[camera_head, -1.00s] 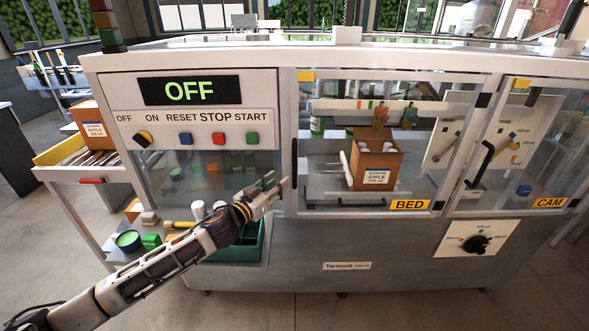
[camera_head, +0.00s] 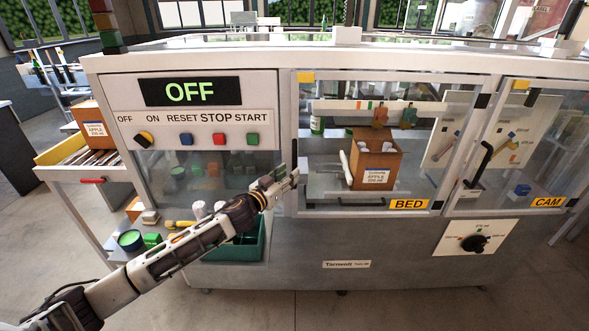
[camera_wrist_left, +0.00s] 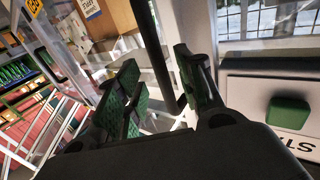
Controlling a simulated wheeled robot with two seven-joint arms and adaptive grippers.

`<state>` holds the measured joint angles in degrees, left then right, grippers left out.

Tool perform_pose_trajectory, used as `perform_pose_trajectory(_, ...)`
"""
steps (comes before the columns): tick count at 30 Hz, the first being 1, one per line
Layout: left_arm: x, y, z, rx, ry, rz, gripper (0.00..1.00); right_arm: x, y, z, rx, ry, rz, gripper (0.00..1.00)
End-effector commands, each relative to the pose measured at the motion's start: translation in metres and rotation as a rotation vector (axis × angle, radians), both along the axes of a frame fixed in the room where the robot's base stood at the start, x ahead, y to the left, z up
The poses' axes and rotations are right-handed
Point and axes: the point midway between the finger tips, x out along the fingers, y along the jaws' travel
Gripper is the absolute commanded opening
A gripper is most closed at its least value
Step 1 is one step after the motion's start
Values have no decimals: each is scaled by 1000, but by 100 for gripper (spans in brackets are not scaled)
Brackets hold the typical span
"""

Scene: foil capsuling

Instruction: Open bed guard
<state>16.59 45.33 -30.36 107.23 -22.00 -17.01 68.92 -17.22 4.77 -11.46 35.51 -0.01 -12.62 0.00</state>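The bed guard (camera_head: 440,130) is a clear framed door with a yellow BED label (camera_head: 409,204); it is closed. Its black upright handle (camera_head: 294,156) is at the door's left edge. My left gripper (camera_head: 288,177) is at the lower part of this handle. In the left wrist view the gripper (camera_wrist_left: 158,78) is open, its green-padded fingers apart. A dark bar (camera_wrist_left: 156,45), which looks like the handle, runs between them; contact cannot be told. My right gripper is not in view.
Left of the guard is a panel with an OFF display (camera_head: 192,91) and several buttons. Behind the guard stands a cardboard box (camera_head: 388,152). The CAM guard (camera_head: 530,140) is to the right. A green bin (camera_head: 235,250) is below my left forearm.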

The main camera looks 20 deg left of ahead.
Motion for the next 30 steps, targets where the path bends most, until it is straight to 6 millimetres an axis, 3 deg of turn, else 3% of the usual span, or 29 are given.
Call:
perform_pose_trajectory(18, 38, -12, 1, 1, -1, 0, 37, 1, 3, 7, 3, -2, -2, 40)
perform_pose_trajectory(30, 42, -14, 0, 1, 0, 0, 37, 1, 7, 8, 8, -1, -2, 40)
